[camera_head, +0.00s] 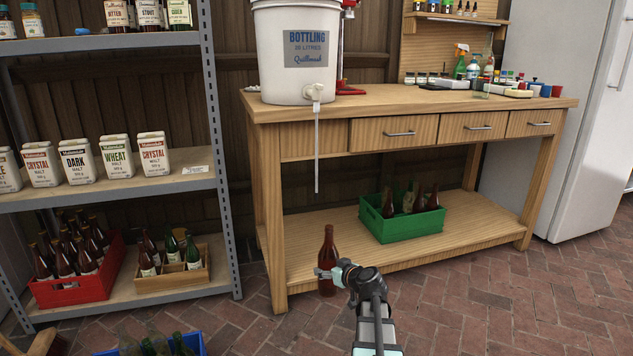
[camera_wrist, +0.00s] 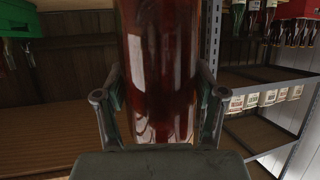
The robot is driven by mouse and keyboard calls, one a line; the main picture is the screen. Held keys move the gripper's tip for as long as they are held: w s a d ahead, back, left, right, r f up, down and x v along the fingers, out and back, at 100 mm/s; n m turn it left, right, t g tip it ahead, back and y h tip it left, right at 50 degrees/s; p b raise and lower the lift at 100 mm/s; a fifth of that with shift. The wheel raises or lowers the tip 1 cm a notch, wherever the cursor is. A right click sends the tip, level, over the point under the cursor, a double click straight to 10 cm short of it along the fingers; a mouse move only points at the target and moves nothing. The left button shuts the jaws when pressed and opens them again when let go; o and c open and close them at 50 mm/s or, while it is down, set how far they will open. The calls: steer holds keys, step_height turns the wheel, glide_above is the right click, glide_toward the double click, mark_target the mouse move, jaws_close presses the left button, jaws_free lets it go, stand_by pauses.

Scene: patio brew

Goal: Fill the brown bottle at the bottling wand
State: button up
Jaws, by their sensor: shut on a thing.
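A brown bottle (camera_head: 328,250) is upright in my gripper (camera_head: 328,272), in front of the workbench. In the wrist view the gripper's fingers (camera_wrist: 160,108) close on both sides of the bottle (camera_wrist: 160,60), which fills the middle. The bottling wand (camera_head: 317,150) is a thin pale tube hanging down from the tap (camera_head: 315,93) of the white bottling bucket (camera_head: 297,55). In the head view the wand's lower end is above and slightly left of the bottle's mouth, with a gap between them. I cannot tell how far apart they are in depth.
The wooden workbench (camera_head: 400,103) has a low shelf with a green crate (camera_head: 405,228) of bottles. A metal shelf (camera_head: 110,190) at left holds malt packs, a red crate (camera_head: 75,290) and a wooden crate (camera_head: 175,287). A blue crate (camera_head: 195,343) stands in front. Brick floor at right is clear.

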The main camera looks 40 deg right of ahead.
steer(key=shift+s+a, duration=0.3)
steer(key=shift+s, duration=0.5)
steer(key=shift+s+a, duration=0.25)
steer(key=shift+s, duration=0.5)
